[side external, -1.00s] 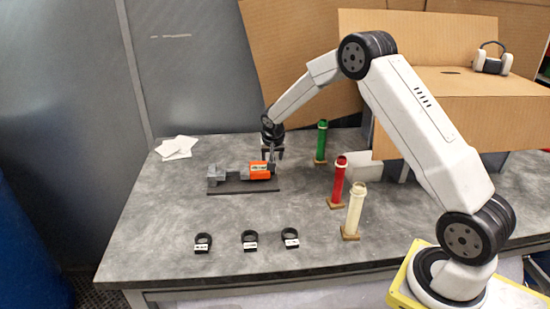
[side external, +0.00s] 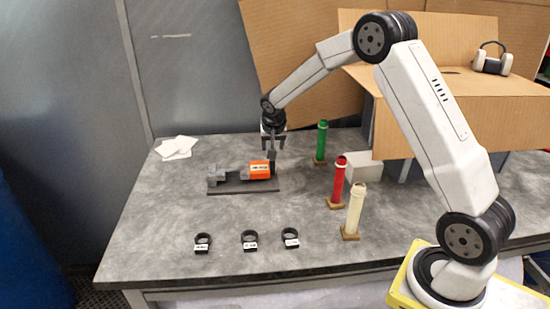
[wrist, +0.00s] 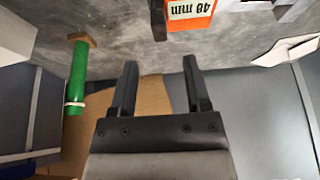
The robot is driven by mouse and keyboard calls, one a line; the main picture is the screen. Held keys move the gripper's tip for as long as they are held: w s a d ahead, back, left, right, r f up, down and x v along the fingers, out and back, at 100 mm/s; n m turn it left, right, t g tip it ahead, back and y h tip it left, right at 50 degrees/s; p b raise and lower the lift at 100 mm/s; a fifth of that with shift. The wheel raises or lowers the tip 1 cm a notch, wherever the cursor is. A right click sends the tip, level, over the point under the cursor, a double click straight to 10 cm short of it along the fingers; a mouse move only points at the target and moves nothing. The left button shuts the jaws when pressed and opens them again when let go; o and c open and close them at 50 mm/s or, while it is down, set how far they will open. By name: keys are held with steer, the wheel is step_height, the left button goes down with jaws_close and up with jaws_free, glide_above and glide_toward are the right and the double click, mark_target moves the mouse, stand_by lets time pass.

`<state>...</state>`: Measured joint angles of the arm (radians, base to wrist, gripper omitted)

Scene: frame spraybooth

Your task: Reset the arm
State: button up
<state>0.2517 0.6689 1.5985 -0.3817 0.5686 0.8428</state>
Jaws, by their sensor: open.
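My gripper (side external: 272,152) hangs above the table, just above and behind the right end of a grey fixture that bears an orange block (side external: 260,169). In the wrist view my gripper (wrist: 158,75) has its two black fingers spread with nothing between them. The orange block also shows in the wrist view (wrist: 190,20), with a white label reading "40 mm" or "48 mm" upside down. The fingers appear clear of it.
A green tube (side external: 322,141), a red tube (side external: 339,183) and a cream tube (side external: 354,211) stand on small bases to the right. Three black rings (side external: 250,240) lie near the front edge. White papers (side external: 177,147) lie at back left. Cardboard (side external: 460,105) stands behind.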

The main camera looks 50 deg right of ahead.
steer(key=s+a+n+y, duration=0.1)
steer(key=s+a+n, duration=0.3)
steer(key=s+a, duration=0.4)
steer(key=s+a+n+y, duration=0.2)
steer(key=s+a+n, duration=0.3)
steer(key=s, duration=1.2)
steer(key=a, duration=0.4)
steer(key=shift+a+r+g, duration=0.15)
steer(key=shift+r+g, duration=0.05)
steer(key=shift+g, duration=0.1)
